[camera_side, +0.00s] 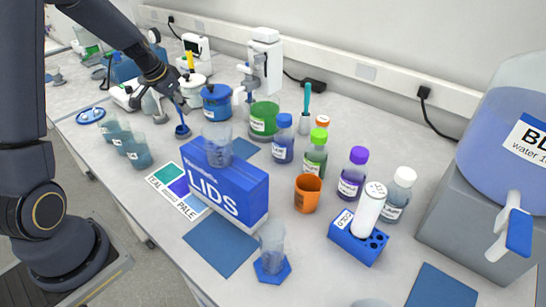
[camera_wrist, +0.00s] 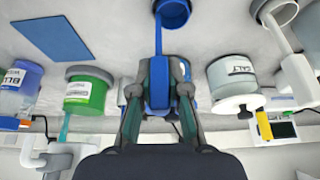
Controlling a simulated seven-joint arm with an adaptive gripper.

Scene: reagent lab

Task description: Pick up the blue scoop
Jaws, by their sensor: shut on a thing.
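The blue scoop (camera_side: 182,130) hangs from my gripper (camera_side: 171,90) in the side view, at the back left of the bench, with its round cup at the lower end. In the wrist view, its cup (camera_wrist: 172,12) is at the top of the picture. Its handle runs down between the two fingers of my gripper (camera_wrist: 160,75), which are shut on it. The cup looks clear of nearby things. Whether it touches the bench is hard to tell.
A blue pot (camera_side: 216,103) and a green pot (camera_side: 264,118) stand right of the scoop. Several clear beakers (camera_side: 137,155) stand to its left near the bench edge. A blue LIDS box (camera_side: 222,183), bottles and an orange cup (camera_side: 307,193) stand nearer the camera.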

